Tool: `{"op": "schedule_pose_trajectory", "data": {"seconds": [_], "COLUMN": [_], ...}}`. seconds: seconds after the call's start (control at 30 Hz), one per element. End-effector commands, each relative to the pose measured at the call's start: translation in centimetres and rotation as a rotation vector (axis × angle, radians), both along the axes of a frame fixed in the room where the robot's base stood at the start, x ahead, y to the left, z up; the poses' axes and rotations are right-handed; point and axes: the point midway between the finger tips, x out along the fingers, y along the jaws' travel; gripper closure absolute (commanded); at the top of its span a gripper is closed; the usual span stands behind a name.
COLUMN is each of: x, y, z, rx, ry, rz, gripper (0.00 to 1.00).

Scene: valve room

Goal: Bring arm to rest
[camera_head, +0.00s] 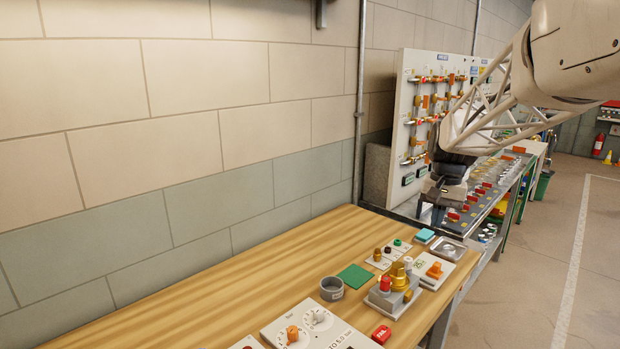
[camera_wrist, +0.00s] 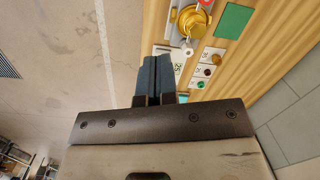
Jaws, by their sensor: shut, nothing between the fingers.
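My gripper (camera_head: 436,214) hangs at the end of my arm, above the far right end of the wooden bench, in the head view. In the wrist view its two dark fingers (camera_wrist: 154,78) are pressed together, with nothing between them. The fingers point over the bench edge, with floor to their left in that picture. They appear clear of the things on the bench. The exact height above the bench cannot be told.
The wooden bench (camera_head: 230,292) holds a brass valve block (camera_head: 393,291), a green square (camera_head: 355,276), a grey cup (camera_head: 332,288), a red block (camera_head: 381,334) and a metal tray (camera_head: 449,249). A valve panel (camera_head: 403,90) stands behind my gripper. Floor (camera_head: 540,260) is open at right.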

Motion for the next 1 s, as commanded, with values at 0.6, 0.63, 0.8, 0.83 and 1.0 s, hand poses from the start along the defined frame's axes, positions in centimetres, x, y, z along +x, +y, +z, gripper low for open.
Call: {"op": "schedule_pose_trajectory", "data": {"seconds": [0.6, 0.63, 0.8, 0.83, 1.0], "x": [-13.5, -14.1, -17.8, -18.5, -22.1], "y": [6.0, 6.2, 7.5, 7.7, 8.8], "z": [1.0, 0.9, 0.4, 0.4, -0.4], "rx": [-0.052, -0.055, -0.069, -0.073, -0.086], "ry": [-0.119, -0.124, -0.158, -0.164, -0.197], "rz": [0.157, 0.164, 0.209, 0.217, 0.260], "gripper": [1.00, 1.00, 1.00, 1.00, 1.00]}}
